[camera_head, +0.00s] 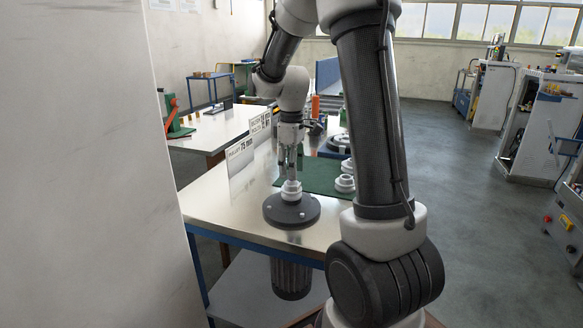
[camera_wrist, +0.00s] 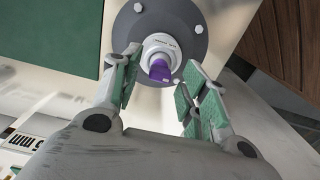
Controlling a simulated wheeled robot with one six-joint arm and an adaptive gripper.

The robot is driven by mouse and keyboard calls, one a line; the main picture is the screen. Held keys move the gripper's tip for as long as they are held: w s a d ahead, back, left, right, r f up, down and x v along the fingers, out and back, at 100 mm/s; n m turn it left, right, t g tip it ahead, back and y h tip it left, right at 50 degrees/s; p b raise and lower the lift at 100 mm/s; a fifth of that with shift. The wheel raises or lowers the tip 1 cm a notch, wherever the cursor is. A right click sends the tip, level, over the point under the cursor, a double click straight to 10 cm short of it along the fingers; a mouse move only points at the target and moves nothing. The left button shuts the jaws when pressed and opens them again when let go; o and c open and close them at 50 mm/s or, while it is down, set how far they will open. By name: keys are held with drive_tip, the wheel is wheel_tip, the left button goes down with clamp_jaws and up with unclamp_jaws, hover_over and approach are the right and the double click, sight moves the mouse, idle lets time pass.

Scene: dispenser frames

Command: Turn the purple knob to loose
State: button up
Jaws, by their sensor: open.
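The purple knob (camera_wrist: 160,70) shows in the wrist view, at the front of a white round collar (camera_wrist: 162,46) on a dark round flange (camera_wrist: 188,18) with light bolts. My gripper (camera_wrist: 157,92) is open, with its green-padded fingers to the left and right of the knob and apart from it. In the head view the dark flange (camera_head: 292,221) lies at the near part of the metal table, with the white collar (camera_head: 291,191) standing on it. My gripper (camera_head: 290,160) points down just above the collar. The purple knob cannot be made out there.
The metal table (camera_head: 225,200) carries a green mat (camera_head: 318,172) with white ring parts (camera_head: 344,183) right of the flange. White label signs (camera_head: 240,158) stand along the left. A pale wall (camera_head: 80,170) fills the left side. Open floor (camera_head: 460,200) lies to the right.

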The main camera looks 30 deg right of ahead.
wheel_tip(320, 180, up, 12)
idle(0.4)
idle(0.4)
